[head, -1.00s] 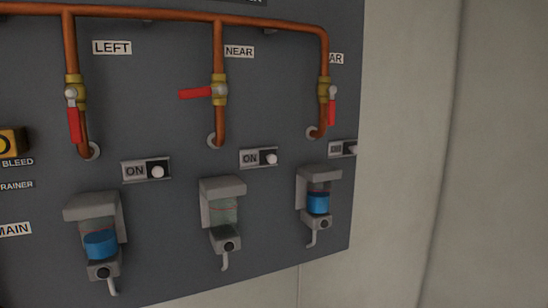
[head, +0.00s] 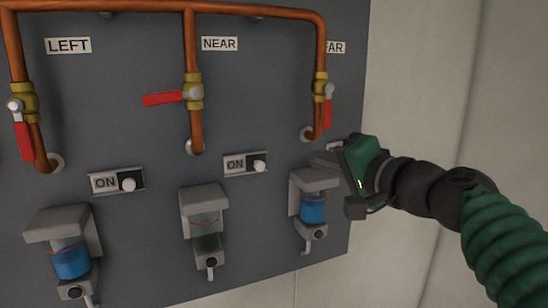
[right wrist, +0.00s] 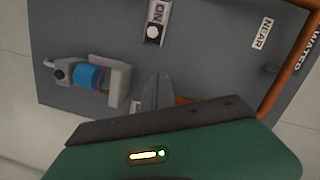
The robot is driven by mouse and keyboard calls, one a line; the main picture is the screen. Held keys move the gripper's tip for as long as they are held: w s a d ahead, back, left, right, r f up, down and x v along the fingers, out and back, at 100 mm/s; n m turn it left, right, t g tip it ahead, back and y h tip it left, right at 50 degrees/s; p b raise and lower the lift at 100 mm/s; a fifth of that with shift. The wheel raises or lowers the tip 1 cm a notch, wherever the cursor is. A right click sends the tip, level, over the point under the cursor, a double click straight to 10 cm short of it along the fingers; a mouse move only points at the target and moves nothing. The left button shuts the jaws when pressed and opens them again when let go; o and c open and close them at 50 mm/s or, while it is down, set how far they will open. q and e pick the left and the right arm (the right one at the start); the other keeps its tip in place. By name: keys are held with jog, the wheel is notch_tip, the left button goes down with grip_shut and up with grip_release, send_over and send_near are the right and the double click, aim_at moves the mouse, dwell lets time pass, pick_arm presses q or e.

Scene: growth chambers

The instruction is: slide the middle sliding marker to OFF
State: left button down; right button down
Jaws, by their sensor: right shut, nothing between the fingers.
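The middle sliding marker (head: 260,166) is a white knob at the right end of its slot plate (head: 235,164), below the NEAR label. The letters ON show to its left. The right wrist view also shows the middle marker (right wrist: 153,32), with its ON plate turned sideways. My right gripper (head: 323,160) is shut and empty. It is to the right of the middle marker, apart from it, in front of the far slot plate, which it mostly hides. Its fingers (right wrist: 157,90) also show in the right wrist view. My left gripper is not in view.
The left slot plate (head: 104,183) also shows ON. Copper pipes with red-handled valves run above. Pale wall (head: 410,70) lies right of the panel.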

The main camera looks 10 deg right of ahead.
jog(key=p, duration=0.4)
send_near(264, 159)
jog(key=x, duration=0.5)
jog(key=shift+d+r, duration=0.15)
jog(key=shift+r, duration=0.05)
jog(key=shift+s+a, duration=0.15)
jog(key=shift+a, duration=0.05)
jog(key=shift+f, duration=0.15)
jog(key=a, duration=0.3)
jog(key=s+a, duration=0.1)
jog(key=a, duration=0.1)
jog(key=shift+d, duration=0.1)
jog(key=shift+w+d, duration=0.1)
jog(key=shift+d, duration=0.05)
